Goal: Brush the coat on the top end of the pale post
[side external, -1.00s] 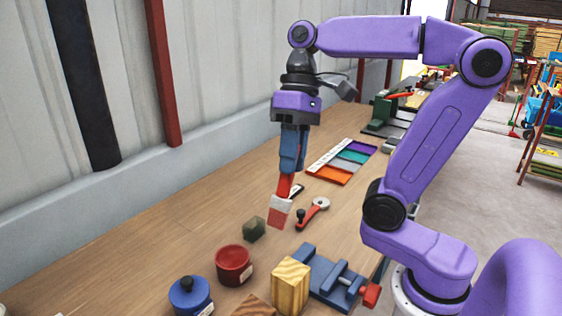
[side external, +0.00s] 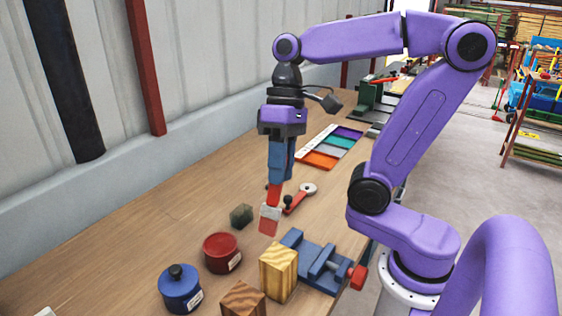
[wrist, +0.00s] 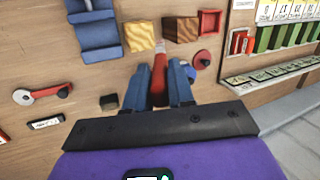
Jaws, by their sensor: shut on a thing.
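My gripper (side external: 279,178) points down over the bench, its blue fingers shut on the red handle of a brush (side external: 270,212) with a pale ferrule and reddish bristles. The brush hangs tip down and also shows between the fingers (wrist: 157,88) in the wrist view. The pale post (side external: 279,274), a striped light wood block, stands upright at the left end of a blue vise (side external: 318,266). The bristles are above and behind its top end, seemingly apart from it. In the wrist view the pale post (wrist: 139,37) lies just beyond the brush, left of its tip.
A dark wooden block (side external: 243,299), a red pot (side external: 222,254) and a blue lidded pot (side external: 180,290) stand near the post. A dark green cube (side external: 241,215) and a red-handled tool (side external: 299,197) lie behind.

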